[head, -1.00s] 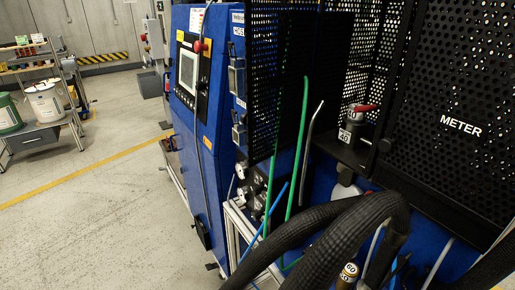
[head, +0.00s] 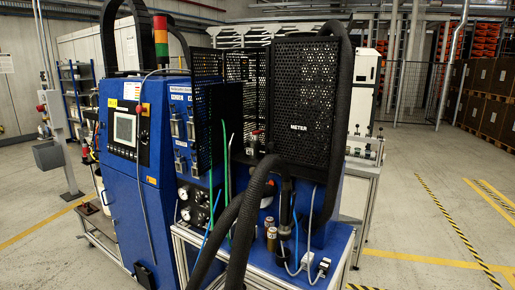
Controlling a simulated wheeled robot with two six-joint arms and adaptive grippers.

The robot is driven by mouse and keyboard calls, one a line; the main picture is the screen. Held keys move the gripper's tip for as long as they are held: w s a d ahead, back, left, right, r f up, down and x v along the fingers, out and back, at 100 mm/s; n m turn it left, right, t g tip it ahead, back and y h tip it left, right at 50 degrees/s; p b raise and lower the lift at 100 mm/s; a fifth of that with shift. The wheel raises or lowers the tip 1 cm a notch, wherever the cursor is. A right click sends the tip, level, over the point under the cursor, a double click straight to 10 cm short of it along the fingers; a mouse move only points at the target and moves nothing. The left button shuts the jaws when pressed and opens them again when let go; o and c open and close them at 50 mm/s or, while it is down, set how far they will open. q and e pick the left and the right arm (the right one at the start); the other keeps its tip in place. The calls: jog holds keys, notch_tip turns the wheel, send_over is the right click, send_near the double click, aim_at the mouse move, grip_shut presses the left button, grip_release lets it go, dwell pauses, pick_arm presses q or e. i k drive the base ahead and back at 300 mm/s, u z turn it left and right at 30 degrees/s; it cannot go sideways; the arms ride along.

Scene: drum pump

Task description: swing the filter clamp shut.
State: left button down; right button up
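A blue pump machine (head: 150,190) with black perforated guards fills the middle of the head view. I cannot make out the filter clamp or tell whether it is open or shut. Small brass-coloured fittings (head: 271,237) stand on the blue bench top (head: 310,262) at the machine's front right. Thick black hoses (head: 243,225) arch in front and hide part of the bench. A small red handle (head: 257,132) shows between the guards, above the hoses. Neither of my grippers is in view.
A guard marked METER (head: 305,90) rises behind the bench. A control screen (head: 125,128) and a signal light (head: 160,38) are at the left. The concrete floor at the right (head: 400,205) is clear. Stacked boxes (head: 490,100) stand far right.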

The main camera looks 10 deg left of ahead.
aim_at(260, 131)
jog(key=z, duration=0.65)
jog(key=i, duration=0.7)
